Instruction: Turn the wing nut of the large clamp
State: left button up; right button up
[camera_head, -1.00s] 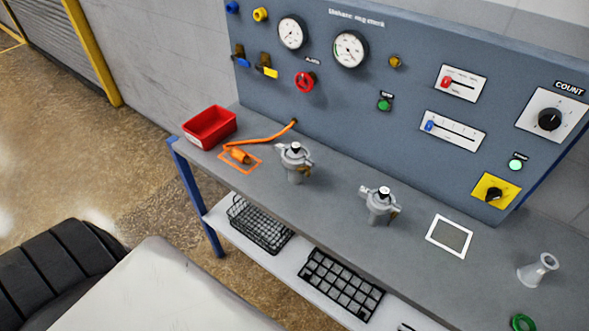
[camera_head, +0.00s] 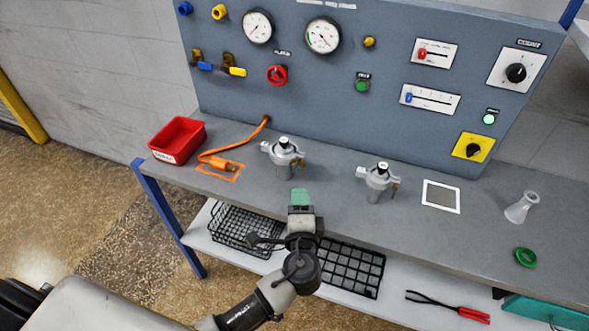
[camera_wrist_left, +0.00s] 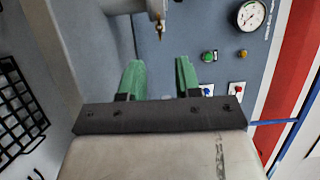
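Two grey metal flange fittings with clamps and brass-coloured nuts stand on the bench. The left fitting (camera_head: 283,153) looks slightly larger than the right fitting (camera_head: 379,178); I cannot tell for certain which bears the large clamp. A small brass nut (camera_head: 300,162) shows on the right side of the left fitting. My left gripper (camera_head: 300,195), with green fingers, is in front of and below the left fitting. In the left wrist view the gripper (camera_wrist_left: 158,68) is open and empty, with a brass nut (camera_wrist_left: 158,29) beyond the fingertips, apart from them. My right gripper is not in view.
The grey bench (camera_head: 240,192) carries a red bin (camera_head: 177,140), an orange-handled cable (camera_head: 222,165), a white-framed pad (camera_head: 441,197), a clear funnel-like piece (camera_head: 521,207) and a green ring (camera_head: 526,257). A control panel (camera_head: 330,85) stands behind. Wire baskets are on the lower shelf.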

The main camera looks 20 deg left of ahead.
aim_at(298, 167)
pick_arm(q)
jog(key=p+x, duration=0.2)
jog(key=x, duration=0.7)
jog(key=shift+s, duration=0.1)
jog(key=shift+w+a+f, duration=0.1)
jog(key=shift+w+a, duration=0.2)
jog(key=shift+w, duration=0.3)
jog(key=shift+c, duration=0.5)
grip_shut()
